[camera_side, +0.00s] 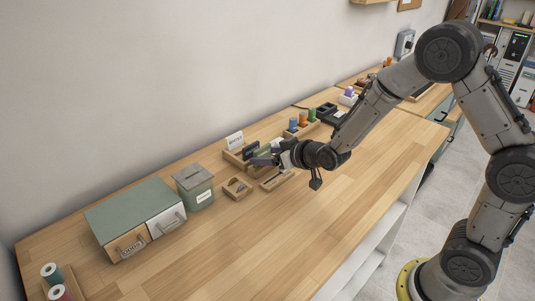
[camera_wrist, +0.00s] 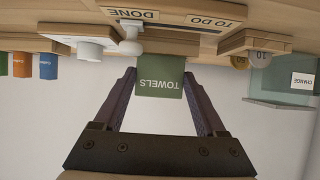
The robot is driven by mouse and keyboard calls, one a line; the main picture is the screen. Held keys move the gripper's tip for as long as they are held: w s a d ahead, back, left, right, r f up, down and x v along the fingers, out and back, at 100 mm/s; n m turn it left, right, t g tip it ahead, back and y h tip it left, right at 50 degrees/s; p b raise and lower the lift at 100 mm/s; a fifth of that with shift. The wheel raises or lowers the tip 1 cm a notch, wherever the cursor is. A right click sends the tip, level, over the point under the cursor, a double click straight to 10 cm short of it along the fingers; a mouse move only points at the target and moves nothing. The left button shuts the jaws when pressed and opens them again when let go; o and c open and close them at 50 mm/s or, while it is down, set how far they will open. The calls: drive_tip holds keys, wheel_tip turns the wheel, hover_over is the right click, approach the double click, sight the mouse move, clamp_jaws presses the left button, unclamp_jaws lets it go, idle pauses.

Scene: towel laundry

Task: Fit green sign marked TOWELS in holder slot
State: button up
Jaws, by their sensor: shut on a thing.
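The green sign marked TOWELS (camera_wrist: 160,82) is between the fingertips of my gripper (camera_wrist: 160,74) in the wrist view, which shows the scene upside down. The gripper is shut on the sign. One long edge of the sign meets a wooden piece (camera_wrist: 160,46) in that view; I cannot tell whether it sits in a slot. In the side view my gripper (camera_side: 263,160) is low over the wooden organisers near the wall, and its fingers and wrist hide much of the sign and holder area.
A wooden tray labelled TO DO and DONE (camera_wrist: 185,15) is close by. A green box labelled CHANGE (camera_wrist: 280,85) and a coin holder (camera_side: 237,189) stand beside it. A green drawer unit (camera_side: 135,210) is at left. A white sign (camera_side: 234,140) stands behind.

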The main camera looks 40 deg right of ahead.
drive_tip(key=shift+f, duration=0.65)
idle(0.5)
drive_tip(key=o, duration=1.2)
drive_tip(key=shift+o, duration=0.2)
drive_tip(key=shift+r, duration=0.15)
wheel_tip(320, 180, up, 7)
idle(0.4)
